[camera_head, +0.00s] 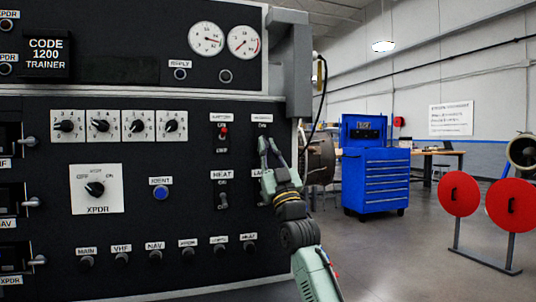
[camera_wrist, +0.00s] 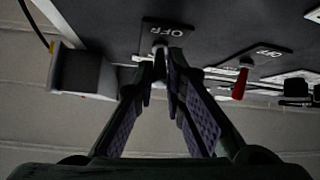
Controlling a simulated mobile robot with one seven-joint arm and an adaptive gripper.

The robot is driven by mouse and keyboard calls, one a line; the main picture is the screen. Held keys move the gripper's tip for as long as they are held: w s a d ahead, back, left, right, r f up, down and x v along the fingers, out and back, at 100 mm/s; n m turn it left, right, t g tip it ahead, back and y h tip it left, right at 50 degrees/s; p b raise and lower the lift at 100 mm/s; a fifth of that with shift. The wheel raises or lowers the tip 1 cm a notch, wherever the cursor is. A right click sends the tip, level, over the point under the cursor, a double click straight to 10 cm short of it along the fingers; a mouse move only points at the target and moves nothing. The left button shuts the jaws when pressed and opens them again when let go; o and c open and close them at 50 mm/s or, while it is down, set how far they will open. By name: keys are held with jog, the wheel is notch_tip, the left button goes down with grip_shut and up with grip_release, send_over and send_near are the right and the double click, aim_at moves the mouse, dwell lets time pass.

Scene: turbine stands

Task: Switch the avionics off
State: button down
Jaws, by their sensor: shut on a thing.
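The trainer panel (camera_head: 110,235) fills the left of the head view. A toggle switch near its right edge, under a small label too blurred to read surely, is mostly hidden by my gripper (camera_head: 268,145). In the wrist view the fingertips of my gripper (camera_wrist: 161,60) close together around this switch (camera_wrist: 160,45), just beside an OFF plate (camera_wrist: 168,29). My gripper is shut on the switch. Which way the lever points is hard to tell behind the fingers.
A red-tipped switch (camera_head: 224,131) sits just left of my gripper; it also shows in the wrist view (camera_wrist: 240,83). The HEAT switch (camera_head: 223,200) is below it. A grey box (camera_head: 290,65) juts out at the panel's upper right edge. A blue tool cabinet (camera_head: 376,180) stands behind.

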jog(key=c, duration=1.7)
grip_release()
jog(key=shift+o, duration=0.2)
jog(key=v, duration=1.2)
jog(key=shift+a, duration=0.1)
